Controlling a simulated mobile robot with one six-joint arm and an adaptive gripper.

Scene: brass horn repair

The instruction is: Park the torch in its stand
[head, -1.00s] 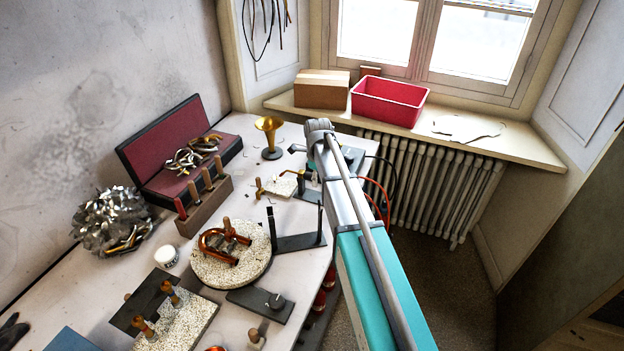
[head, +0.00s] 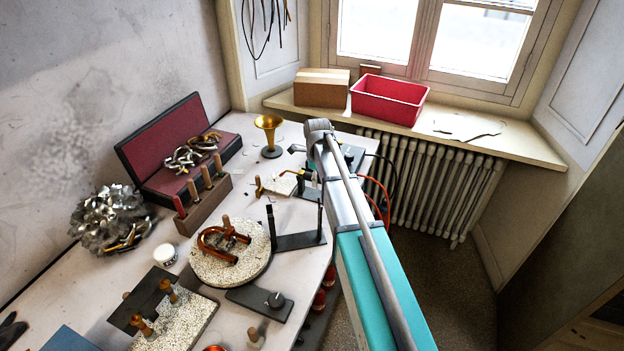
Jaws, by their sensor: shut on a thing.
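A dark stand (head: 298,241) with a flat base and two upright posts stands near the table's right edge, just left of my arm. I see nothing resting across its posts. I cannot make out the torch for certain. Orange-red hoses (head: 378,187) curve out on the right side of my arm, and their ends are hidden. A small brass-tipped item (head: 260,187) lies beside a pale block left of my arm; I cannot tell what it is.
A brass bell (head: 269,136) stands at the back. A speckled round board (head: 207,270) carries copper tubing. A tool rack (head: 208,203), an open red-lined case (head: 148,150) and a silvery scrap heap (head: 112,218) lie left. A red bin (head: 389,98) sits on the sill.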

